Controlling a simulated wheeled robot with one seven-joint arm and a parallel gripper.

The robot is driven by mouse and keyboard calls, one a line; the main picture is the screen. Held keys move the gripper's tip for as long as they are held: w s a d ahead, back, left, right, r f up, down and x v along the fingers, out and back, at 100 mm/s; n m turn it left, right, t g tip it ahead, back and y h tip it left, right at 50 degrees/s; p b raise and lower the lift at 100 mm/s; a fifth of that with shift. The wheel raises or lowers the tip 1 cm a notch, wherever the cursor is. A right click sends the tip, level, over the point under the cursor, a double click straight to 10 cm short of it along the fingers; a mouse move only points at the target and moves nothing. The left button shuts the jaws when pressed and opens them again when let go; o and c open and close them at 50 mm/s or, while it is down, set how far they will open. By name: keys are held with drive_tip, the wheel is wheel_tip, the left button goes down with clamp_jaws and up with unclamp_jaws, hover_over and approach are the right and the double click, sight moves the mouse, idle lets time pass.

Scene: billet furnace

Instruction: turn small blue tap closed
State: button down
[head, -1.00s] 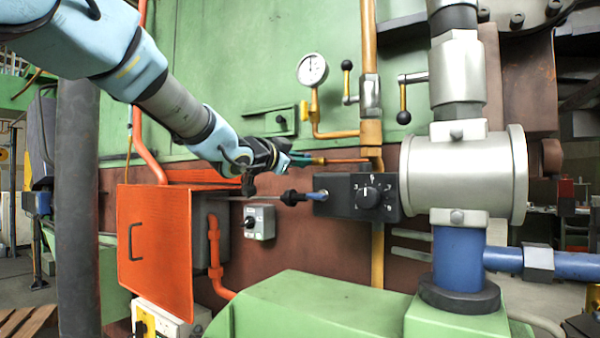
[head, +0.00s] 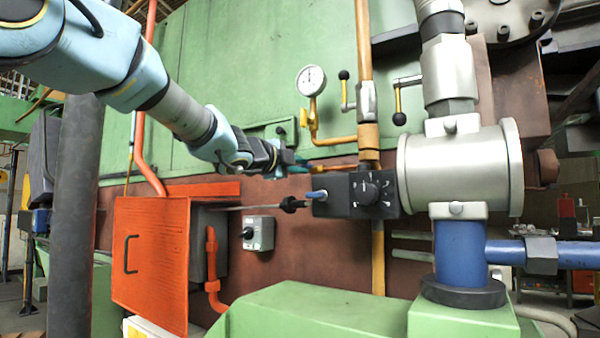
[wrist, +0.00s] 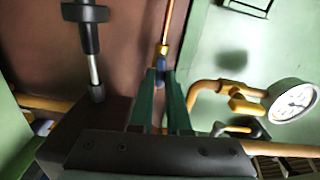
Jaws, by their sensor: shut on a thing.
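The small blue tap (wrist: 161,63) sits at the lower end of a thin brass-coloured pipe in the wrist view, and only a small blue part of it shows. My gripper (wrist: 160,74) has its two dark green fingers on either side of this blue part and is shut on it. In the head view my gripper (head: 293,162) is at the left end of a thin orange pipe, in front of the brown wall. The tap is hidden there behind the fingers and wrist.
A pressure gauge (head: 311,80) on a brass pipe is above. An open orange door (head: 150,262) stands lower left.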

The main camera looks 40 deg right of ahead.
drive_tip(key=shift+m, duration=0.5)
drive_tip(key=c, duration=0.9)
unclamp_jaws()
drive_tip(key=b+v, duration=0.1)
drive_tip(key=v, duration=1)
